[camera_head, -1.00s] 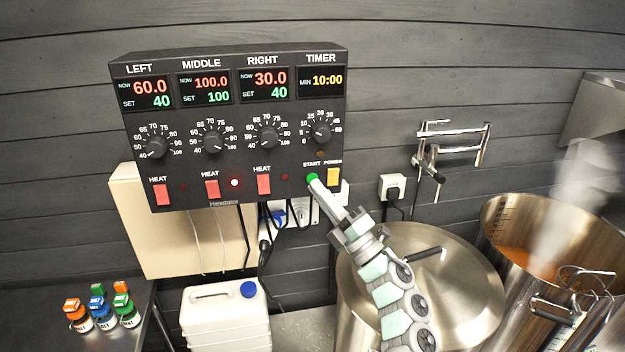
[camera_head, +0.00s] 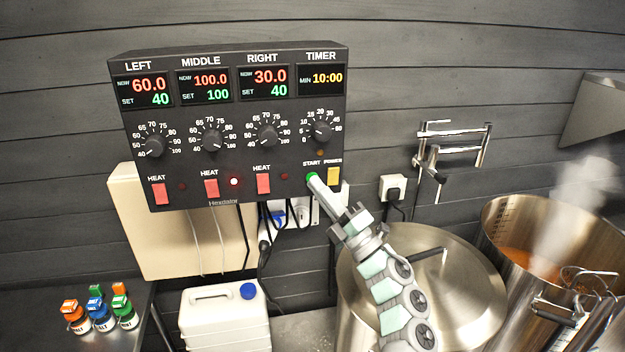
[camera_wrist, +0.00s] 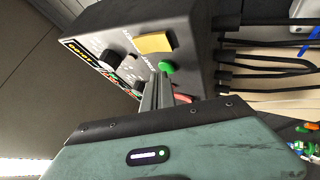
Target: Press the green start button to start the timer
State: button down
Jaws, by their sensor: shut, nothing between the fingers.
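The black control box (camera_head: 228,185) hangs on the wall. Its green start button (camera_head: 311,177) is at the lower right, left of the yellow power switch (camera_head: 333,177). My gripper (camera_head: 317,183) is shut and empty, with its tips at the button, covering part of it. In the wrist view the green button (camera_wrist: 166,67) shows just beyond the fingertips (camera_wrist: 160,84); I cannot tell whether they touch it. The timer display (camera_head: 321,80) reads MIN 10:00. The timer knob (camera_head: 320,130) is above the button.
Red heat switches (camera_head: 211,188) line the box's lower edge; a red lamp is lit beside the middle one. Below are a lidded steel pot (camera_head: 465,285), a steaming open pot (camera_head: 490,215), a white canister (camera_head: 225,318) and small bottles (camera_head: 127,318). A wall tap (camera_head: 455,149) is at right.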

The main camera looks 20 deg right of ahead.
jog(key=shift+w+f+b, duration=0.1)
jog(key=shift+w+b, duration=0.15)
jog(key=shift+b, duration=0.05)
jog(key=shift+s, duration=0.1)
dwell(0.5)
jog(key=shift+s+a+p, duration=0.1)
jog(key=shift+s+p, duration=0.2)
jog(key=shift+s, duration=0.35)
jog(key=shift+s+a, duration=0.2)
jog(key=shift+s, duration=1.05)
jog(key=shift+s+a, duration=0.15)
jog(key=shift+s, duration=1.1)
